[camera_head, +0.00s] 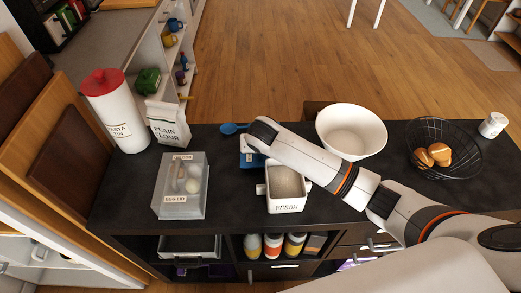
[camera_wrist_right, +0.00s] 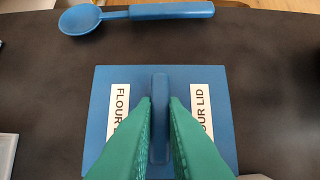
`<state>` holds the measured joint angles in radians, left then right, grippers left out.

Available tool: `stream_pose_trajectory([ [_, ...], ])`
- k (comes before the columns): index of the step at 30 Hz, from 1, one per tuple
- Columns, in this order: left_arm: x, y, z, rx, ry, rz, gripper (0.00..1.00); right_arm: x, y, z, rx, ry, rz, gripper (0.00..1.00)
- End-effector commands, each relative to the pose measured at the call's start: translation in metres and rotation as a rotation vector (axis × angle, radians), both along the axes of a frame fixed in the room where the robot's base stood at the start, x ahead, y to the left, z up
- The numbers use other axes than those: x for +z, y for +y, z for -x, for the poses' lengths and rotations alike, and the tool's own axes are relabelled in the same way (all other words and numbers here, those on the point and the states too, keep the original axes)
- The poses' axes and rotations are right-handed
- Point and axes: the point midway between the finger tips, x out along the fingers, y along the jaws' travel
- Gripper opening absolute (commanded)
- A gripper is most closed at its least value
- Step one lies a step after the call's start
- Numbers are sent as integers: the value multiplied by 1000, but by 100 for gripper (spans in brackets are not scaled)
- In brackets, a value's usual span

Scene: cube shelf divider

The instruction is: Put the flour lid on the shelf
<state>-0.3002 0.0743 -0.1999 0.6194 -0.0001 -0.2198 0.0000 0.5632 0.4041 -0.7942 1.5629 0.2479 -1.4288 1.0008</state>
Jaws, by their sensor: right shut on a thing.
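The flour lid (camera_wrist_right: 105,85) is a blue square plate with a raised bar handle and two white labels. In the wrist view, the green fingers of my right gripper (camera_wrist_right: 160,105) are shut on its handle. In the head view the lid (camera_head: 249,160) shows partly below the end of my right arm, which hides my fingers. It is at or close above the black counter; I cannot tell whether it touches. The shelf (camera_head: 233,249) has open compartments under the counter. My left gripper is not in view.
A white flour tub (camera_head: 286,206) stands just right of the lid. A clear egg box (camera_head: 182,205) is on the left, a blue scoop (camera_head: 230,128) behind. A white bowl (camera_head: 351,130) and wire basket (camera_head: 445,150) are right. Bottles (camera_head: 273,245) fill one shelf compartment; a tray (camera_head: 190,245) another.

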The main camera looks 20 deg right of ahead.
Motion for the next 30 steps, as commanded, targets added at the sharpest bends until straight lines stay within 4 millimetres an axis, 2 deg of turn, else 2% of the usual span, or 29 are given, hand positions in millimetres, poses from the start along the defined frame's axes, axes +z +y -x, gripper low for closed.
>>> stream_pose_trajectory([
  [3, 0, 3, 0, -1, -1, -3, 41, -9, 0, 0, 0, 0, 0, 0],
  [13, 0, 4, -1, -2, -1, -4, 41, -11, 1, 0, 1, 0, -2, 0],
  [14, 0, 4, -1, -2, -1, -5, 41, -12, 1, 0, 1, 0, -2, 13],
  [18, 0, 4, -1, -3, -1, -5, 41, -11, 1, 0, 0, 0, -1, 33],
  [26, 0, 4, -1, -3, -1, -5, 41, -10, 0, 0, 0, 0, -1, 33],
  [30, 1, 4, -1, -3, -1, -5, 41, -1, 2, 3, 1, -1, -1, 33],
])
